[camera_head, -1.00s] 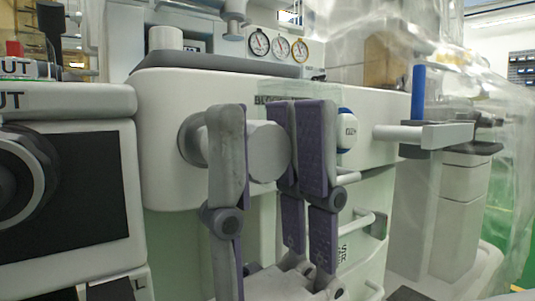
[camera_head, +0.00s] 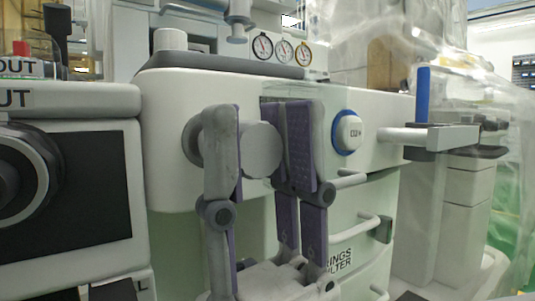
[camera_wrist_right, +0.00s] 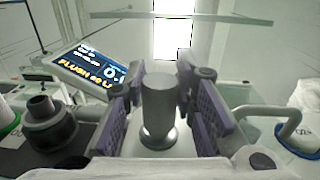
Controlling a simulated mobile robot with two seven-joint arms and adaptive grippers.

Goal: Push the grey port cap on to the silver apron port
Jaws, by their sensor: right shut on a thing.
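The grey port cap (camera_head: 263,150) is a short cylinder between the fingers of my right gripper (camera_head: 258,140), which is shut on it. In the right wrist view, a grey cylinder (camera_wrist_right: 158,100) with a flared silver base stands between the purple pads of the gripper (camera_wrist_right: 160,98). The silver apron port (camera_head: 193,141) shows as a round flange on the white apron front, partly behind the left-hand finger. The cap lies roughly in line with it, to the right. The finger hides whether they touch. My left gripper is not in view.
A white button with a blue ring (camera_head: 348,132) sits right of the gripper. A rail arm with a blue post (camera_head: 423,95) juts out farther right. Drawer handles (camera_head: 355,228) are below.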

